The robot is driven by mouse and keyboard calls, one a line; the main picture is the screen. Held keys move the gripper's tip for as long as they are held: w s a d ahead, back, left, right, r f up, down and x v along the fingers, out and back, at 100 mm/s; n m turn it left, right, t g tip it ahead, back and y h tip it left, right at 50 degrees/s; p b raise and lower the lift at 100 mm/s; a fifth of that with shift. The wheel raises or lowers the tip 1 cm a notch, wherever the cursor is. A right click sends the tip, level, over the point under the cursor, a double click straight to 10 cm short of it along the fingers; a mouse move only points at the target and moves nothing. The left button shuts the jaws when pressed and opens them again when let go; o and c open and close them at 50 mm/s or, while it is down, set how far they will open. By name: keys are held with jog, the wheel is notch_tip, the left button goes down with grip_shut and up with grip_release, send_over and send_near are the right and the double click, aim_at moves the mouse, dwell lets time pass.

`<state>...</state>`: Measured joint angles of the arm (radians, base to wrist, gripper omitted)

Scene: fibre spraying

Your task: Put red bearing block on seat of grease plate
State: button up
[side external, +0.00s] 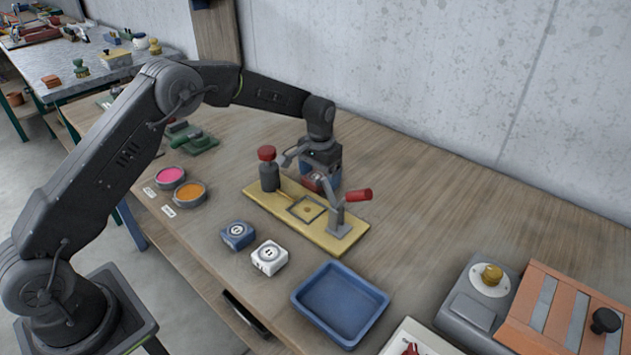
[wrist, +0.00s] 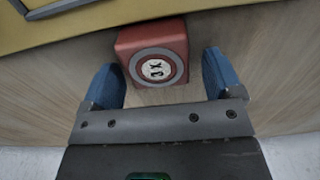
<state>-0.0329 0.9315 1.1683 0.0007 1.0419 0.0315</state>
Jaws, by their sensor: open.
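The red bearing block (wrist: 152,40) stands on the wooden bench just behind the grease plate, with a round label marked X on its top. It is mostly hidden by my gripper and the plate's fittings in the side view. My gripper (wrist: 160,65) is open above it, its blue fingers on either side of the block with gaps showing. In the side view my gripper (side external: 322,176) points down behind the plate. The yellow grease plate (side external: 335,243) carries a square-framed seat (side external: 307,208), which is empty. The plate's edge also shows in the wrist view (wrist: 85,28).
A red-capped post (side external: 268,170) and a red-handled clamp (side external: 345,205) rise from the plate. A blue block (side external: 238,235), a white block (side external: 269,257) and a blue tray (side external: 340,303) lie in front. Pink and orange pots (side external: 186,192) stand left.

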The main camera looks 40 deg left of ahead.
jog(key=shift+f, duration=0.1)
jog(key=shift+c, duration=0.2)
jog(key=c, duration=1.2)
